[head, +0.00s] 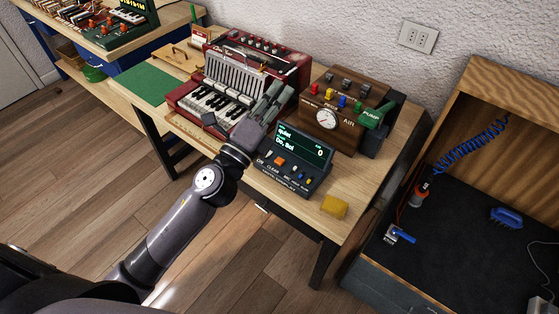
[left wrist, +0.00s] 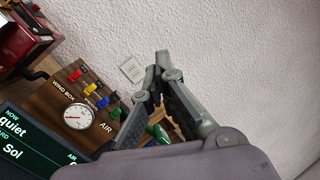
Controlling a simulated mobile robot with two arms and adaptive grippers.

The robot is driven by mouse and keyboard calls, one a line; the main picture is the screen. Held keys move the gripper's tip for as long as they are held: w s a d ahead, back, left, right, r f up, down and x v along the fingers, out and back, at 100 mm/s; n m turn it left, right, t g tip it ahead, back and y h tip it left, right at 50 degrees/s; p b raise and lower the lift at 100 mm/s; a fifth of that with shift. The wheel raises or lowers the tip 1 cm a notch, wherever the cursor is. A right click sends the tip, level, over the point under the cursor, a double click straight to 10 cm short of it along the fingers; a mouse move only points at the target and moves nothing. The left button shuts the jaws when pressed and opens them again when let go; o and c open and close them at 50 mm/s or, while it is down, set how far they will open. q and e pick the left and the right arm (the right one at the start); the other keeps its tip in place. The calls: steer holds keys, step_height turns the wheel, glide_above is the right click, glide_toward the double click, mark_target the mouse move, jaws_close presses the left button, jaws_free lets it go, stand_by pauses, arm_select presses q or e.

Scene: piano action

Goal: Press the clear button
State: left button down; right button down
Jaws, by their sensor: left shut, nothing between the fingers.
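A dark control box with a lit screen (head: 303,145) stands near the table's front edge in the head view. Its screen reads "quiet" and "Do, Sol" with a 0. An orange button (head: 280,160) sits on its lower face, beside the CLEAR lettering; other small buttons are to its right. My left gripper (head: 274,98) is shut and empty, behind and above the box's left side, apart from the orange button. In the left wrist view the gripper (left wrist: 160,75) points toward the wall; the screen (left wrist: 28,148) shows partly, and the buttons are out of view.
A red accordion-like instrument (head: 240,80) stands left of the gripper. A wooden wind box with a gauge (head: 327,119) and coloured levers stands behind the control box. A yellow block (head: 334,207) lies at the front right. Bare tabletop (head: 375,170) is free on the right.

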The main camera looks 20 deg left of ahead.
arm_select(q)
steer(key=d+f+m+g+h, duration=0.2)
steer(key=d+m+g+h, duration=0.25)
steer(key=m, duration=0.65)
steer(key=d+f+m+g+h, duration=0.2)
steer(key=d+m+g+h, duration=0.3)
steer(key=m, duration=0.6)
steer(key=w+a+f+m+g+y, duration=0.3)
steer(key=a+f+m+g+y, duration=0.2)
steer(key=a+f+y, duration=0.4)
steer(key=shift+w+a+f+m, duration=0.35)
steer(key=shift+a+m, duration=0.3)
steer(key=shift+m, duration=0.05)
